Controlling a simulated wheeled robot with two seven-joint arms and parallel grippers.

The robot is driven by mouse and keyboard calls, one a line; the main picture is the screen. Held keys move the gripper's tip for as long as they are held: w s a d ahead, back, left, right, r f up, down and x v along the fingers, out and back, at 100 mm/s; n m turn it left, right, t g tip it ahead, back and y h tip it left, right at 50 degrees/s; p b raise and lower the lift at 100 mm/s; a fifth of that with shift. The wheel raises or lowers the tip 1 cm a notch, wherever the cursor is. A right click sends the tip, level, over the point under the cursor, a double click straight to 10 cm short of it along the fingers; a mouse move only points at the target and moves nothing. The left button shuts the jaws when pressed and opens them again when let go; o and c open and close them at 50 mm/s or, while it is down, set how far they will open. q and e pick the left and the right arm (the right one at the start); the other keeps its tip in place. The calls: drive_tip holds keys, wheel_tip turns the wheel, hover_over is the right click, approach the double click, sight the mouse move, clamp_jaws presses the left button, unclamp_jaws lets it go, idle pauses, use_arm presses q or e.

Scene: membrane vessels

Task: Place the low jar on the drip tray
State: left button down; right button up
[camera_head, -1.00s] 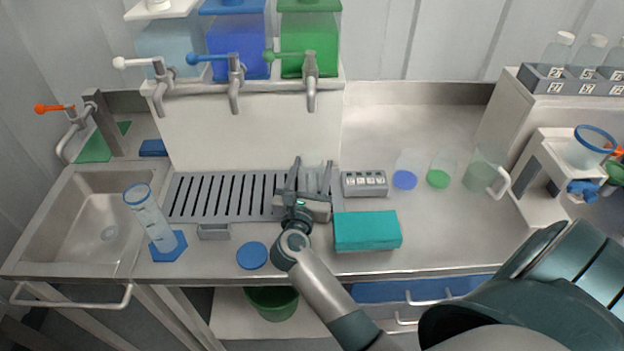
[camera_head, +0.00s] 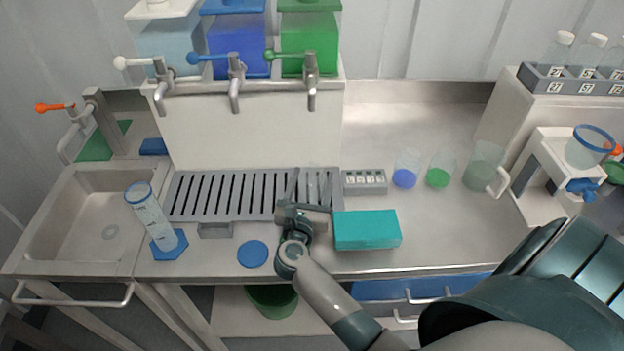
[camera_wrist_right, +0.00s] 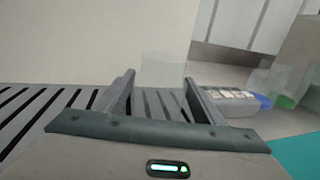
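The low jar (camera_head: 311,179) is clear and faint. It looks upright on the right end of the slatted grey drip tray (camera_head: 250,215), though its base is hard to make out. In the right wrist view, the jar (camera_wrist_right: 162,70) shows just beyond and between the fingertips. My right gripper (camera_head: 309,188) reaches in from the front over the tray's right end. Its two fingers are apart in the right wrist view (camera_wrist_right: 160,88), with tray slats showing between them. My left gripper is not in view.
A teal box (camera_head: 367,230) lies just right of my right gripper. A grey labelled block (camera_head: 364,182) and several clear vessels stand farther right. Taps (camera_head: 311,85) overhang the tray. A measuring cylinder (camera_head: 150,215) and a blue disc (camera_head: 252,254) are at left.

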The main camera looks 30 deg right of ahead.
drive_tip(key=shift+o, duration=0.5)
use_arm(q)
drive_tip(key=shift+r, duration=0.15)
use_arm(e)
drive_tip(key=shift+r, duration=0.15)
drive_tip(key=shift+r, duration=0.1)
drive_tip(key=b+v, duration=0.3)
drive_tip(key=v, duration=0.8)
drive_tip(key=shift+s+a+b, duration=0.3)
drive_tip(key=shift+s+a, duration=0.05)
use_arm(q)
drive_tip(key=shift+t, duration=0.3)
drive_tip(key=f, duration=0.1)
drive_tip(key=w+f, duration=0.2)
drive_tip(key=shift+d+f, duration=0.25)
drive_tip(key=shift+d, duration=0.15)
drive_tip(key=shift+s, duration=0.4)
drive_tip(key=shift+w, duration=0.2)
